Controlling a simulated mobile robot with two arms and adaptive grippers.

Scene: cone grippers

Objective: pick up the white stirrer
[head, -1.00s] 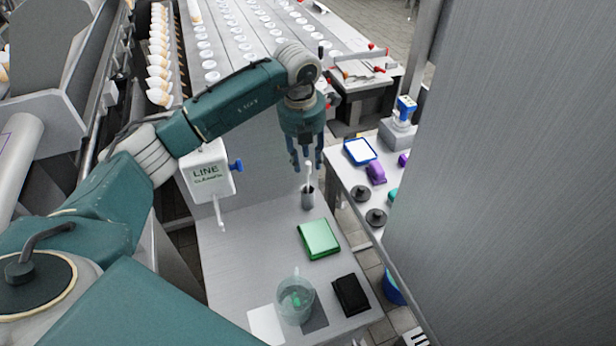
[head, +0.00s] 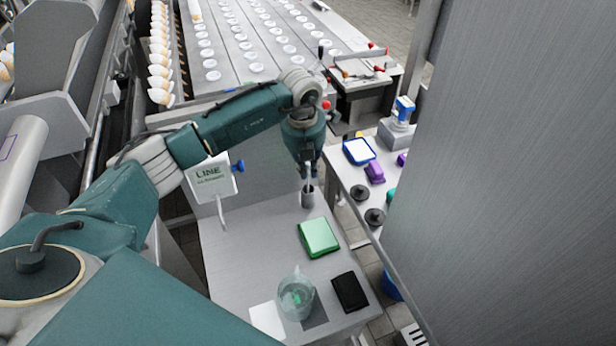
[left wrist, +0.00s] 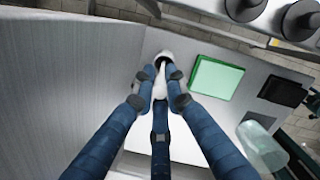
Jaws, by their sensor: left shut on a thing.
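The stirrer's lower end is hidden in the cup. My right gripper is not in view.
On the steel table (head: 240,262) are a green box (head: 318,238), a black pad (head: 350,292) and a clear beaker (head: 296,300). A white LINE sign box (head: 212,180) stands left. A tall metal panel (head: 520,180) closes off the right.

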